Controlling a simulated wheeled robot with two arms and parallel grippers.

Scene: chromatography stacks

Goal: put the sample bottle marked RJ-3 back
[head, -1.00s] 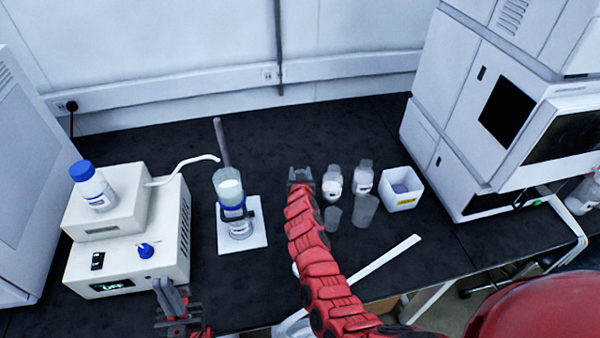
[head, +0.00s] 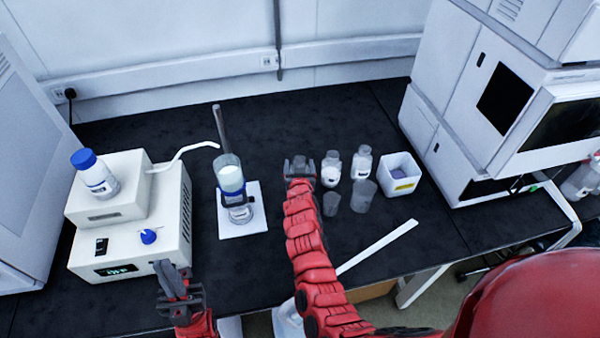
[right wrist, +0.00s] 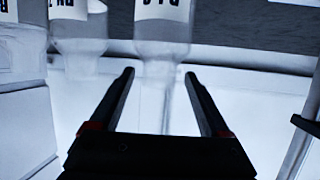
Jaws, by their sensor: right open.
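Two small clear bottles with white labels stand upright side by side on the black bench: a nearer-left bottle (head: 331,171) and a right bottle (head: 361,164). My left gripper (head: 178,288) hangs at the bench's front left, seemingly empty.
A blue-capped bottle (head: 95,175) stands on a white instrument (head: 130,225) at left. A tall instrument (head: 490,110) bounds the right.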

